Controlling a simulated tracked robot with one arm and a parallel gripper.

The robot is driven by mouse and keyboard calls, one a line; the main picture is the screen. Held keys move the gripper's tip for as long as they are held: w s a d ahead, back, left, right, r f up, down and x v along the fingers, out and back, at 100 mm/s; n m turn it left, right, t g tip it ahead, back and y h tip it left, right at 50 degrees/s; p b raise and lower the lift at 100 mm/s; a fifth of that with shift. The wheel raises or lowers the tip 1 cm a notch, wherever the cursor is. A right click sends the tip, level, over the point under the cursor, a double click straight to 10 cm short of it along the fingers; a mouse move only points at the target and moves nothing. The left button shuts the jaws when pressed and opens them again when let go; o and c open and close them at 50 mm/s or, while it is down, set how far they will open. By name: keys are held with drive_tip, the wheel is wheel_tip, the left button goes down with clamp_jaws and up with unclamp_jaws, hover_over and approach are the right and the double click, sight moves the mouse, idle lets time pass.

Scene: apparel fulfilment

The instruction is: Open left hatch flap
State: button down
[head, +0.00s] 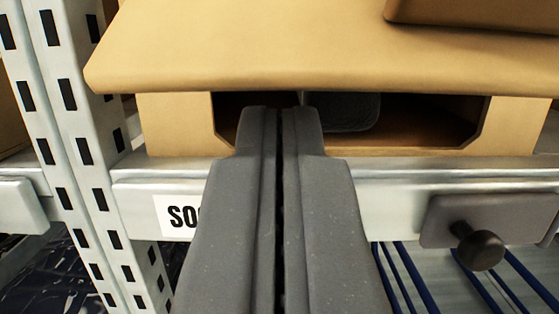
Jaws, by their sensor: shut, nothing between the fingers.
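My gripper (280,112) is shut and empty, pointing forward in the middle of the head view. Its fingertips are in front of the dark opening in a tan cardboard box (175,125) on a metal shelf. A broad tan flap (270,50) sticks out above the opening, over the fingertips. Part of another tan flap (480,14) shows at the top right. Whether the fingertips touch the box or are inside the opening, I cannot tell. A dark grey item (345,111) shows inside the opening, partly hidden by the fingers.
A perforated white upright (62,120) stands at the left. The shelf beam (390,195) runs below the box, with a white label (177,217) partly hidden by my gripper. A grey plate with a dark round knob (480,248) juts out at the right.

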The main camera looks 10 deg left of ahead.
drive_tip(key=shift+s+r+p, duration=1.1)
drive_tip(key=shift+r+p, duration=1.3)
drive_tip(key=shift+r, duration=2.3)
drive_tip(key=v, duration=1)
drive_tip(key=shift+s+d+f+b, duration=0.15)
drive_tip(key=shift+d+f+b, duration=0.2)
drive_tip(key=shift+f+b, duration=0.1)
